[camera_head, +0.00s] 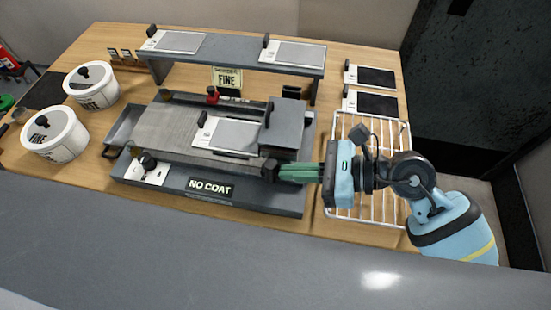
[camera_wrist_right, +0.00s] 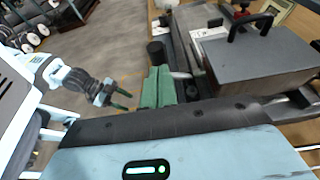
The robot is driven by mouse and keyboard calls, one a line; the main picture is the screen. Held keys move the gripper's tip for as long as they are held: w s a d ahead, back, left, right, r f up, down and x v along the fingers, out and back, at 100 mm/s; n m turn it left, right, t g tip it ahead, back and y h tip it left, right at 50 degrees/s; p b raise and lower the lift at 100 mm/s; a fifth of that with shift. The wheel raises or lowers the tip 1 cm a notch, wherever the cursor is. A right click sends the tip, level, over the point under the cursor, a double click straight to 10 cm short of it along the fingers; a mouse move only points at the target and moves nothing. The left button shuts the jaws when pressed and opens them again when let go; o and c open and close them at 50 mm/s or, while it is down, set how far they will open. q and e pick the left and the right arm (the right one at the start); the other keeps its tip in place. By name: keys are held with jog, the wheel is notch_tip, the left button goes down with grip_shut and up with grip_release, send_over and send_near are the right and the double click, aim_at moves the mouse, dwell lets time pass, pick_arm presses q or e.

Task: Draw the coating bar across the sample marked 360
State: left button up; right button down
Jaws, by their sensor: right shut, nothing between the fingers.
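A sample sheet (camera_head: 237,136) with a white label end lies on the bed of the coating machine (camera_head: 165,130); its number is too small to read. A dark grey block (camera_head: 289,122) with a black handle stands at the right end of the bed and also shows in the wrist view (camera_wrist_right: 245,62). I cannot make out the coating bar apart from it. My right gripper (camera_head: 280,172) is shut and empty, its green fingers by a dark knob (camera_head: 270,168) at the machine's near right corner. My left gripper (camera_wrist_right: 120,98) shows small in the wrist view, fingers apart.
A NO COAT plate (camera_head: 210,188) is on the machine's front. Behind stands a grey shelf (camera_head: 235,58) with two samples. Two more lie at the back right (camera_head: 376,77). A wire rack (camera_head: 345,190) is under my right arm. Lidded white pots (camera_head: 55,136) stand left.

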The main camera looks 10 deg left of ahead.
aim_at(266, 167)
pick_arm(q)
jog(key=shift+w+r+p, duration=0.45)
jog(key=shift+w+r, duration=0.1)
jog(key=shift+r, duration=0.2)
pick_arm(e)
jog(key=shift+a, duration=3.1)
pick_arm(q)
jog(key=shift+w+r+t, duration=0.25)
jog(key=shift+r+t, duration=0.05)
jog(key=shift+r, duration=0.05)
pick_arm(e)
jog(key=shift+a, duration=1.4)
pick_arm(q)
jog(key=shift+w+r+p, duration=0.15)
jog(key=shift+p, duration=0.2)
pick_arm(e)
jog(key=shift+a, duration=1.45)
pick_arm(q)
jog(key=shift+w+r, duration=0.2)
jog(key=shift+r, duration=0.05)
pick_arm(e)
jog(key=shift+a, duration=2.25)
jog(key=shift+d, duration=0.15)
pick_arm(q)
jog(key=shift+w+r+p, duration=0.35)
jog(key=shift+r+p, duration=0.05)
jog(key=shift+r, duration=0.1)
pick_arm(e)
jog(key=shift+d, duration=1.9)
